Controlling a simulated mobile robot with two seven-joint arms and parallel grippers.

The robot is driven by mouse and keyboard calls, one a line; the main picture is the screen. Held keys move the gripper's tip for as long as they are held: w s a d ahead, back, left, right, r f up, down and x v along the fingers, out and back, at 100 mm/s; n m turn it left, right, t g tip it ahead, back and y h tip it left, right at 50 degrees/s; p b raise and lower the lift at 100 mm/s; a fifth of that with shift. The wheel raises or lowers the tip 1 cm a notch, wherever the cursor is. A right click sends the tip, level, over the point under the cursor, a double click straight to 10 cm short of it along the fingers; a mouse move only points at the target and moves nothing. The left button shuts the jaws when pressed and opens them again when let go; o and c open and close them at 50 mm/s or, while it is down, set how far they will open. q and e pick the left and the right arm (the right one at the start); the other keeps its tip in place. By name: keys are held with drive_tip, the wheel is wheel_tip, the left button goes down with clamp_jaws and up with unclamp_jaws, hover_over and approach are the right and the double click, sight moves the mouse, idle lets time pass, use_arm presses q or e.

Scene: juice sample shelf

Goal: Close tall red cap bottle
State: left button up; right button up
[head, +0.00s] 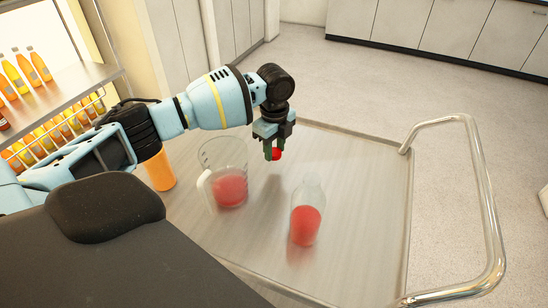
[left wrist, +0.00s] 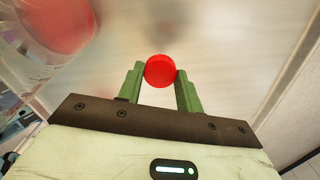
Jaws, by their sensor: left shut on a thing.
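My left gripper (head: 273,150) is shut on a small round red cap (head: 276,154) and holds it above the cart top. In the left wrist view the red cap (left wrist: 160,71) sits between the two green fingertips of my gripper (left wrist: 160,78). A clear bottle (head: 306,215) with red juice in its lower part stands upright on the cart, below and to the right of the gripper. Its top has no cap on it. I do not see my right gripper.
A clear measuring jug (head: 228,185) with red liquid stands on the cart (head: 365,170), left of the bottle. An orange container (head: 159,170) is behind my arm. A metal handrail (head: 490,215) edges the cart's right side. A shelf (head: 75,86) with several orange bottles is at left.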

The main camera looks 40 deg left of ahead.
sight(275, 152)
use_arm(q)
wheel_tip(275, 152, up, 4)
drive_tip(key=shift+r, duration=0.4)
